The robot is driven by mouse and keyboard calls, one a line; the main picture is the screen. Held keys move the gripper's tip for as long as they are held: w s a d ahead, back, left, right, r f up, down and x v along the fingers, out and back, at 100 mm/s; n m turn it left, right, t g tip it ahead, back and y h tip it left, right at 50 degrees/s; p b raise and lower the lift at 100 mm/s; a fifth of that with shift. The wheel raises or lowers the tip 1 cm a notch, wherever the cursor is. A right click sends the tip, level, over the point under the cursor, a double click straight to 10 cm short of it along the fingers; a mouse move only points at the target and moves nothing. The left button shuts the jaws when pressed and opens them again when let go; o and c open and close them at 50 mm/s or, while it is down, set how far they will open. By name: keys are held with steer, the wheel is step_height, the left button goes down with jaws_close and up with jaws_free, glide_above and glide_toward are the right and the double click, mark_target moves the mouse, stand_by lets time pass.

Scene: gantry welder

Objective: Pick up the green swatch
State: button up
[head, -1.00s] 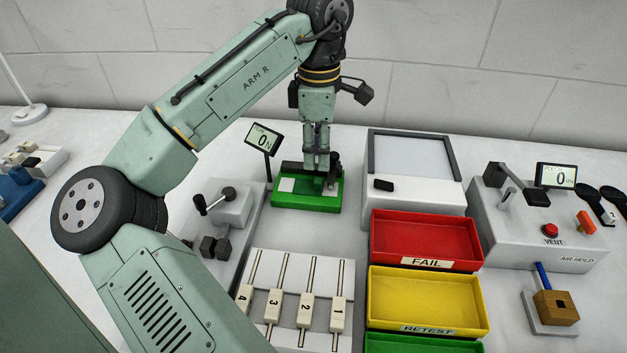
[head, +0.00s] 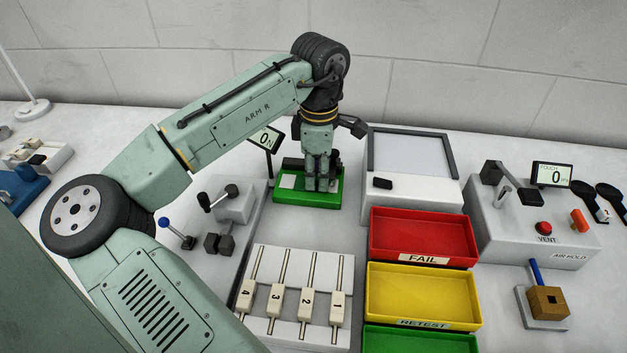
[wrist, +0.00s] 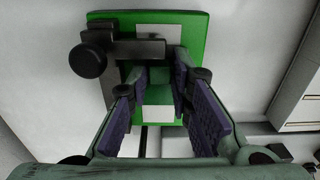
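A green board (head: 293,199) lies on the bench under my gripper (head: 319,188). It carries pale squares, a grey bracket and a dark round knob, seen in the wrist view (wrist: 215,30). My gripper points straight down over the right half of the board, low and close to it. In the wrist view my gripper (wrist: 160,84) has its purple-padded fingers apart, with a gap between the tips. A small darker green patch (wrist: 160,75) shows between the tips; I cannot tell if it is the swatch or part of the board. No touch by the fingers is visible.
A display (head: 265,138) stands behind the board's left end. A grey light-topped box (head: 412,158) and red (head: 422,236) and yellow (head: 422,295) trays stand to the right. Numbered sliders (head: 290,290) lie in front. A grey clamp device (head: 235,203) is at left.

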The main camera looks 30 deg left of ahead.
jaws_close()
steer(key=shift+r, duration=0.1)
steer(key=shift+r+b, duration=0.3)
steer(key=shift+r, duration=0.15)
step_height(320, 180, up, 2)
steer(key=shift+r+b, duration=0.1)
steer(key=shift+b, duration=0.35)
steer(key=s+d+r+b, duration=0.1)
steer(key=s+d+b, duration=0.1)
steer(key=s, duration=0.5)
steer(key=s+d+b, duration=0.1)
steer(key=s+d, duration=0.2)
steer(key=s, duration=0.5)
steer(key=shift+r+b, duration=0.35)
steer(key=shift+r, duration=0.05)
